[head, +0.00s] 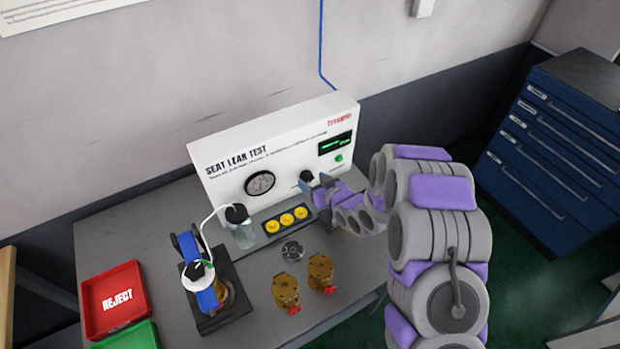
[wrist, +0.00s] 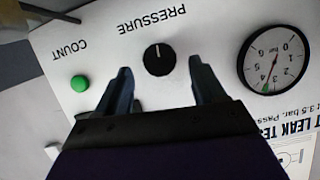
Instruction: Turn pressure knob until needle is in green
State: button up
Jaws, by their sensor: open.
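The black pressure knob (head: 306,176) is on the white leak-test panel (head: 225,185). In the wrist view the knob (wrist: 159,59), with a pale pointer line, sits under the label PRESSURE. My gripper (head: 322,188) is in front of the panel near the knob. In the wrist view my gripper (wrist: 161,75) is open, one finger on either side of the knob's line, with the knob between and slightly beyond the tips; contact is not visible. The round gauge (head: 260,184) also shows in the wrist view (wrist: 274,60). Its thin needle and a small green mark appear near the dial's lower edge; their exact alignment is unclear.
A green button (wrist: 80,83) is beside the knob. On the bench stand a bottle (head: 240,228), a blue clamp fixture (head: 207,287), yellow caps (head: 287,219) and brass valves (head: 286,290). A red REJECT tray (head: 115,300) is at left.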

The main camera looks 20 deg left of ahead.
jog(key=p+v, duration=0.3)
jog(key=v, duration=1.1)
jog(key=shift+s+f, duration=0.1)
